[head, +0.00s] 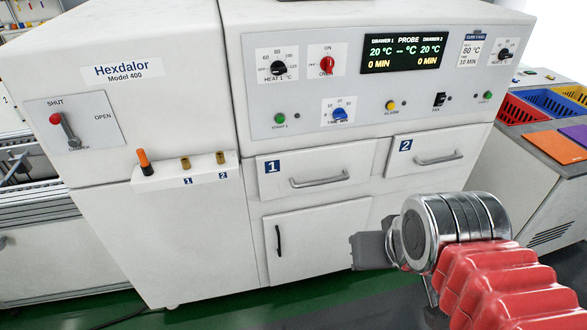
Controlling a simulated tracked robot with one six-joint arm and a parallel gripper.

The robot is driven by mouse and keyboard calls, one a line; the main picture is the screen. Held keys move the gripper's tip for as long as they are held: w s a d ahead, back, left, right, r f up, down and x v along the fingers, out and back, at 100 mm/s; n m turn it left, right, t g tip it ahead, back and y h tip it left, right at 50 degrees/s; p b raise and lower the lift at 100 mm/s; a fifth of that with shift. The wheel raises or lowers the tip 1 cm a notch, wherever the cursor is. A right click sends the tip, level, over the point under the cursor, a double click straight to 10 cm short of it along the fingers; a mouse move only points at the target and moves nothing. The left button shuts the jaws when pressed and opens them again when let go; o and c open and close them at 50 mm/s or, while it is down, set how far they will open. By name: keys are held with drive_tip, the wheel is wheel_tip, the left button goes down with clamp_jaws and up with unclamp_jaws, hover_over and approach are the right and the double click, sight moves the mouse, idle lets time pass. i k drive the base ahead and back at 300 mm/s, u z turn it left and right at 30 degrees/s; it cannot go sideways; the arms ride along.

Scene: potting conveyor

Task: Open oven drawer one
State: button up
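The oven is a white cabinet marked Hexdalor Model 400. Drawer one (319,171) is a white front with a blue "1" label and a horizontal metal bar handle (319,181). It appears shut, flush with the cabinet face. Drawer two (430,155), with a blue "2" label, is to its right and also appears shut. My gripper (356,251) is at the lower right, below and right of drawer one's handle and apart from it. Only a grey part of it shows past the metal wrist, so I cannot tell whether its fingers are open.
A control panel (300,110) with knobs and a display (404,53) is above the drawers. A lower door (318,238) with a black handle is below. A lever (71,131) marked SHUT and OPEN is at left. Coloured trays (553,101) stand at right.

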sight(295, 172)
drive_tip(key=u, duration=0.5)
drive_tip(key=i, duration=0.95)
drive_tip(key=u, duration=0.45)
